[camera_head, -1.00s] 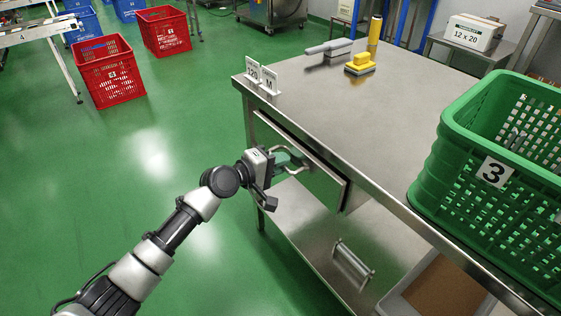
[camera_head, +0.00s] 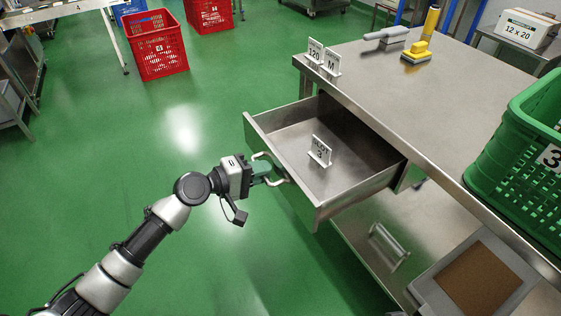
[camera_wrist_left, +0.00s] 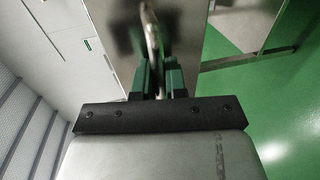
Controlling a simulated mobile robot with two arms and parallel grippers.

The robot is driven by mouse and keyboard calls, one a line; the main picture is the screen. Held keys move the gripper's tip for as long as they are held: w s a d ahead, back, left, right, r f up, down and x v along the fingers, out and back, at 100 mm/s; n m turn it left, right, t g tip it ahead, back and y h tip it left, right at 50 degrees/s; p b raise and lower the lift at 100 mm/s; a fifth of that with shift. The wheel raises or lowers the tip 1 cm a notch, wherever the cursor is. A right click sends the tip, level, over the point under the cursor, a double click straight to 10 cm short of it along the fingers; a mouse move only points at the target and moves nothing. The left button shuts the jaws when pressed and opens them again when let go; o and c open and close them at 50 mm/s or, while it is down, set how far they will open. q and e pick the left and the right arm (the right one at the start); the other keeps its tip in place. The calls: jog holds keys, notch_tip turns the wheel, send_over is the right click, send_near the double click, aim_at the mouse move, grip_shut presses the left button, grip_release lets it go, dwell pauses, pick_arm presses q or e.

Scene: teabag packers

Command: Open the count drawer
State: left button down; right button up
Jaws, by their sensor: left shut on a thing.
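The count drawer (camera_head: 300,197) is pulled well out from under the steel table (camera_head: 395,95) in the head view. Its inside shows, with a small white sign card (camera_head: 319,151) standing in it. My left gripper (camera_head: 266,171) is at the drawer front, shut on the bar handle (camera_head: 283,181). In the left wrist view the green fingers (camera_wrist_left: 162,82) close around the handle bar (camera_wrist_left: 152,35). My right gripper is not in view.
A green crate (camera_head: 520,165) stands at the right edge. A lower shelf (camera_head: 360,250) lies below.

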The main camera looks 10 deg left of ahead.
pick_arm(q)
jog(key=shift+f+v, duration=0.2)
jog(key=shift+v, duration=0.75)
jog(key=shift+f+v, duration=0.15)
jog(key=shift+v, duration=0.8)
jog(key=shift+f+v, duration=0.2)
jog(key=shift+v, duration=0.75)
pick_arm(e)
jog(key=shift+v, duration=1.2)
pick_arm(q)
jog(key=shift+s+a, duration=0.1)
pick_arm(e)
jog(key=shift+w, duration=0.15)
pick_arm(q)
jog(key=c, duration=1.2)
grip_release()
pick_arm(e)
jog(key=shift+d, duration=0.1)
pick_arm(q)
jog(key=v, duration=1)
jog(key=shift+s+a+b, duration=0.25)
jog(key=shift+a+b, duration=0.05)
jog(key=shift+b, duration=0.15)
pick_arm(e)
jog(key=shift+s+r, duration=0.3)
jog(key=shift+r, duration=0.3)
